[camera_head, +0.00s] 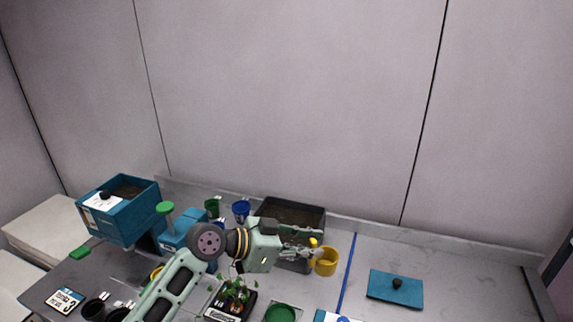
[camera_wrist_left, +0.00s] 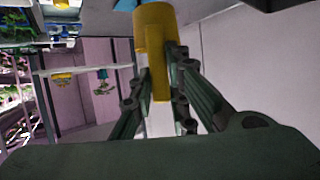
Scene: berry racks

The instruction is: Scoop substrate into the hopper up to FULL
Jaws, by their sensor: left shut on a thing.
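The yellow scoop (camera_head: 327,264) is a cup with a handle, just right of the dark substrate bin (camera_head: 322,222). My left gripper (camera_head: 312,248) is shut on its handle, in front of the bin. In the left wrist view the yellow scoop (camera_wrist_left: 155,35) sits between the fingers (camera_wrist_left: 160,85); its contents cannot be seen. Brown substrate (camera_head: 290,212) lies in the bin. The blue hopper (camera_head: 125,225) stands raised at the left, with dark substrate (camera_head: 127,191) visible inside and a white label on it. My right gripper is not in view.
Green and blue cups (camera_head: 241,207) stand between hopper and bin. A potted plant (camera_head: 235,292) and a green round dish (camera_head: 281,313) are in front. A blue strip (camera_head: 347,275) and a blue lid with a black knob (camera_head: 410,294) lie to the right, with clear bench around.

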